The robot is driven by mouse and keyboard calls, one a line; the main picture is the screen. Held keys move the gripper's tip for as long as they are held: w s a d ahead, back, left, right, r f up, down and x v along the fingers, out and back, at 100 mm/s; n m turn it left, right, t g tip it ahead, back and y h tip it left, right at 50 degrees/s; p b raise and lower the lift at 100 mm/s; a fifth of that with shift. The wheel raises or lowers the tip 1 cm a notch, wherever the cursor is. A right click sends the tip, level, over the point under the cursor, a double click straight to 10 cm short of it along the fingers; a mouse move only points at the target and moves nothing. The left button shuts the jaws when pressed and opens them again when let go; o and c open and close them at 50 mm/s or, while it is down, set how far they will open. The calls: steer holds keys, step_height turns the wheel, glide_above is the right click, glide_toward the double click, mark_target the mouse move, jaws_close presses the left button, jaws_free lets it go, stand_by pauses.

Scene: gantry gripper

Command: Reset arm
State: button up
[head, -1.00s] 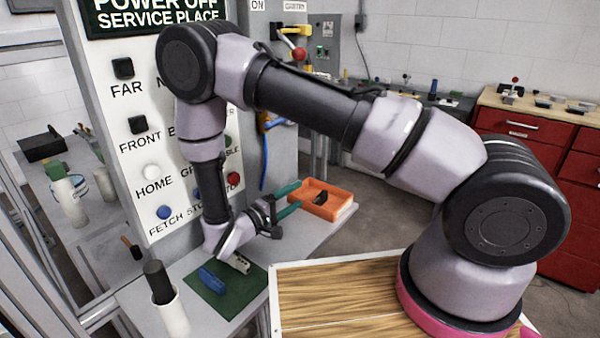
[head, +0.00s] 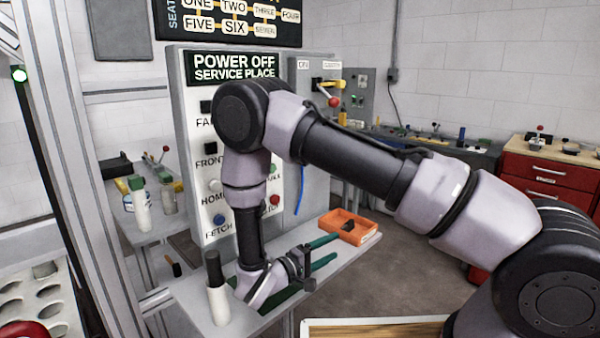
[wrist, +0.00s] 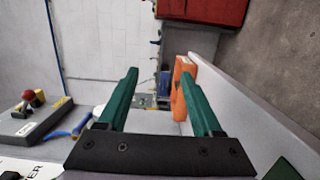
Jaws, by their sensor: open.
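My gripper (head: 330,251) is in front of the control panel, low over the grey bench, with its two green fingers pointing right toward the orange tray. In the wrist view the green fingers (wrist: 162,100) stand wide apart with nothing between them, so it is open and empty. My arm is bent across the head view, its forearm hanging down in front of the panel and hiding some button labels. The green mat under the wrist is mostly hidden.
An orange tray (head: 344,227) with a dark object sits at the bench's far end. A white holder (head: 217,304) with a dark-handled item stands left of my wrist. The panel (head: 196,160) rises close behind my arm. Red drawers (head: 549,185) stand at the right.

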steer(key=s+d+r+m+g+y, duration=0.2)
steer(key=d+r+m+g+y, duration=0.15)
steer(key=d+r+g, duration=0.5)
steer(key=s+d+r+m+g+y, duration=0.2)
steer(key=d+r+m+g, duration=0.25)
steer(key=r, duration=0.65)
steer(key=s+d+r+m+t+y, duration=0.2)
steer(key=s+r+t+y, duration=0.2)
steer(key=r, duration=0.5)
steer(key=s+d+r+m+t+y, duration=0.1)
steer(key=s+r+t+y, duration=0.4)
steer(key=r, duration=0.5)
steer(key=shift+s+d+m+y, duration=0.3)
steer(key=shift+d+m+y, duration=0.15)
steer(key=shift+y, duration=0.4)
